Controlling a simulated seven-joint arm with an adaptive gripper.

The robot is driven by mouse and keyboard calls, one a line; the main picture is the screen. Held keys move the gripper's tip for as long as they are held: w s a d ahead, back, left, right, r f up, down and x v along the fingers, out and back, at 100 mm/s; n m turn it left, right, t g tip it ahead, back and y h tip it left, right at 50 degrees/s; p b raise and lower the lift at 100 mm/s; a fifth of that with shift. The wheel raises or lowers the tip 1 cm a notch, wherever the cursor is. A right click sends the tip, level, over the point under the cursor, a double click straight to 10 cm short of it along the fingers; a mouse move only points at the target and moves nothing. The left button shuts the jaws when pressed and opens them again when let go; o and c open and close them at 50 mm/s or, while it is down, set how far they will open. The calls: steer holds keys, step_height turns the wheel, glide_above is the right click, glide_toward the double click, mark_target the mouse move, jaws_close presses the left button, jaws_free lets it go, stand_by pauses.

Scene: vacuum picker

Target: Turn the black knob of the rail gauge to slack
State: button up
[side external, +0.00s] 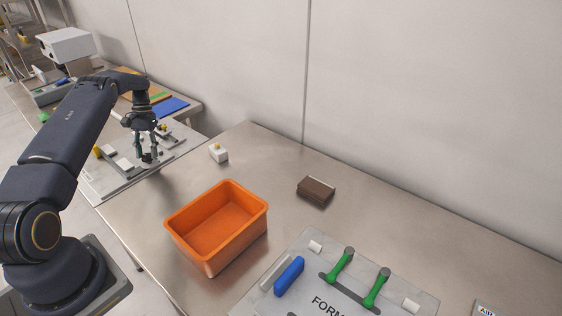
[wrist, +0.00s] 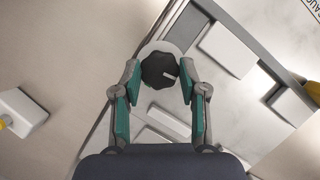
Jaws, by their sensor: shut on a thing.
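The black knob (wrist: 158,71) sits between my gripper's (wrist: 159,76) two fingertips in the wrist view. My gripper is shut on the knob. In the side external view my gripper (side external: 148,158) is low over the grey plate of the rail gauge (side external: 118,188) at the left end of the table. The knob is hard to make out there. No slack label is readable in either view.
White blocks (wrist: 228,48) and a dark rail lie close beside the knob. A small white box with a yellow button (side external: 218,152) stands right of the plate. An orange bin (side external: 182,240), a brown block (side external: 316,192) and a board with green handles (side external: 312,247) are farther right.

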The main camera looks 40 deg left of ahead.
steer(key=shift+n+t+h, duration=0.4)
steer(key=shift+n+h, duration=0.1)
steer(key=shift+n, duration=1.2)
steer(key=o, duration=1.1)
steer(key=shift+o, duration=0.2)
steer(key=shift+a, duration=0.1)
steer(key=shift+a+r, duration=0.1)
steer(key=shift+r, duration=0.25)
step_height(320, 180, up, 9)
steer(key=shift+w+a, duration=0.25)
steer(key=shift+a, duration=0.1)
